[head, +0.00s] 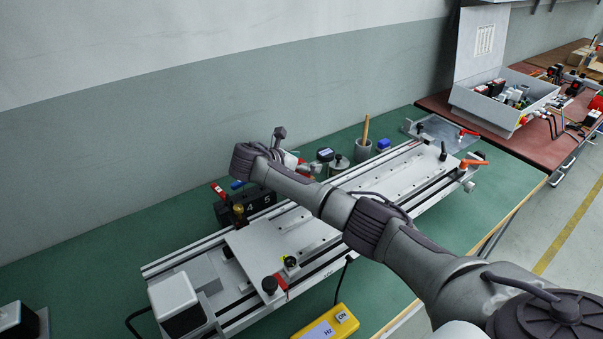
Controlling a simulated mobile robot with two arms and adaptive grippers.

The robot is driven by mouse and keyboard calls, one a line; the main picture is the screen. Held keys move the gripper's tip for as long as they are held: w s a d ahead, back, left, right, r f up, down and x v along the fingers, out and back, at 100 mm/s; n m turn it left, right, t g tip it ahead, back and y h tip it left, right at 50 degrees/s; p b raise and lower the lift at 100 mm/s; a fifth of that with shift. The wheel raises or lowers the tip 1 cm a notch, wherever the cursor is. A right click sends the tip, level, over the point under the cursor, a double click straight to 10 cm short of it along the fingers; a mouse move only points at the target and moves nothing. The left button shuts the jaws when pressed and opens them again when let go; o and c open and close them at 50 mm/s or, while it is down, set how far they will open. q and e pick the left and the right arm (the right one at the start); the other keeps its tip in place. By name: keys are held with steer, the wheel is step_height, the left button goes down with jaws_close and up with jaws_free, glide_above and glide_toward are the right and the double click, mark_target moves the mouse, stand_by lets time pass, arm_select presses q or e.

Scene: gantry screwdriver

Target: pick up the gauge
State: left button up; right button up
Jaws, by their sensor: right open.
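A small dark device with a pale bluish face (325,154) stands behind the gantry rail on the green bench; it may be the gauge, but it is too small to be sure. My right arm reaches in from the lower right across the gantry. Its gripper (312,168) is open beyond the rail, just left of and in front of this device. The wrist hides part of the gripper, and I cannot tell whether the fingers touch anything. My left gripper is out of view.
The long gantry (290,216) fills the middle of the green bench (75,260). A grey cup with a wooden handle (363,149), a metal pot (338,165) and a black numbered block (258,198) stand behind it. A yellow control box (326,325) lies in front.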

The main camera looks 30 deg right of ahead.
mark_target(317, 162)
steer(key=x, duration=0.7)
steer(key=shift+w+f+b, duration=0.15)
steer(key=shift+b, duration=0.25)
jaws_close()
stand_by(0.7)
